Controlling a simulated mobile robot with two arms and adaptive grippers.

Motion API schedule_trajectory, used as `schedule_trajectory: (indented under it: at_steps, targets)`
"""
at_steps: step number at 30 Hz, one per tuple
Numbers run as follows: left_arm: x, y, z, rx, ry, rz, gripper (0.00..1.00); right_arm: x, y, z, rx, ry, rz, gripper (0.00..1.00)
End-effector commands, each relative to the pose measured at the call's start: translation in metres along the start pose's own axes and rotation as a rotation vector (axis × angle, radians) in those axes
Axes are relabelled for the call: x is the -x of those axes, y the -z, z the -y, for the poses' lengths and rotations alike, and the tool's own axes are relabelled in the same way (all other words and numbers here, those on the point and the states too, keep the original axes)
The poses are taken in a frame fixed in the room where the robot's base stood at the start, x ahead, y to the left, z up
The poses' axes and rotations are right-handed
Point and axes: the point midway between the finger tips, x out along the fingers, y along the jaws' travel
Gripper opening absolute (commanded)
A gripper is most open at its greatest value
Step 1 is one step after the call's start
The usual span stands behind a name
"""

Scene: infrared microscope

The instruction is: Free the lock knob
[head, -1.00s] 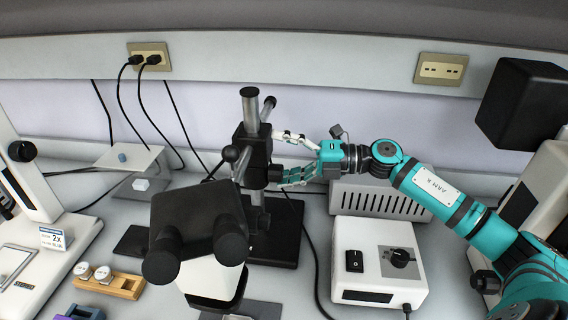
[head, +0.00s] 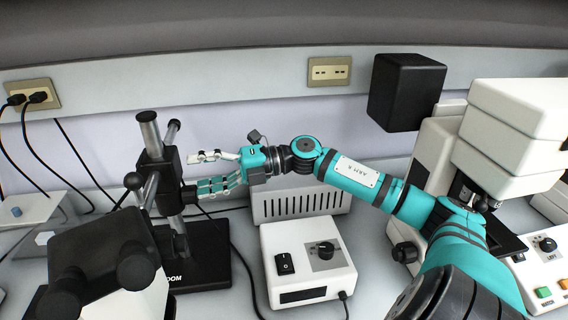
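A black boom stand (head: 153,139) with a metal post and a thick black clamp body stands left of centre. A dark knob (head: 188,194) sticks out on the right side of its clamp. I cannot tell for sure whether this is the lock knob. A black ball-ended handle (head: 133,181) is on the clamp's left side. My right gripper (head: 194,172) reaches in from the right. Its pale upper finger and teal lower fingers are spread apart and empty. The lower fingertips are close by the dark knob; contact cannot be told. My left gripper is not in view.
The microscope head (head: 95,262) with black eyepieces is at the front left. A white control box (head: 308,268) stands below my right arm, with a grey vented box (head: 300,204) behind it. A black box (head: 405,92) and a white instrument (head: 515,122) are at the right.

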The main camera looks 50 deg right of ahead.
Motion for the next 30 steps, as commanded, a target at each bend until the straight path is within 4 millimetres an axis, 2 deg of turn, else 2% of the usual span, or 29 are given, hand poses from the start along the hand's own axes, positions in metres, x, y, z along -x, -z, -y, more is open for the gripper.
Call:
schedule_trajectory:
  at_steps: [3, 14, 26, 30]
  targets:
    - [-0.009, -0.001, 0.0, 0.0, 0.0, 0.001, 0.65, 0.009, 0.002, 0.009, -0.005, 0.008, -0.002, 0.63]
    - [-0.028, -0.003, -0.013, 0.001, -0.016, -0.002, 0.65, 0.033, 0.003, 0.013, -0.007, 0.014, -0.004, 0.63]
    - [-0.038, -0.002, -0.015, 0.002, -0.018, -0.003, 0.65, 0.061, 0.004, 0.015, -0.008, 0.014, -0.003, 0.63]
    - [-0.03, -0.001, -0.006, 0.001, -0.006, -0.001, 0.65, 0.071, 0.003, 0.013, -0.011, 0.01, -0.003, 0.63]
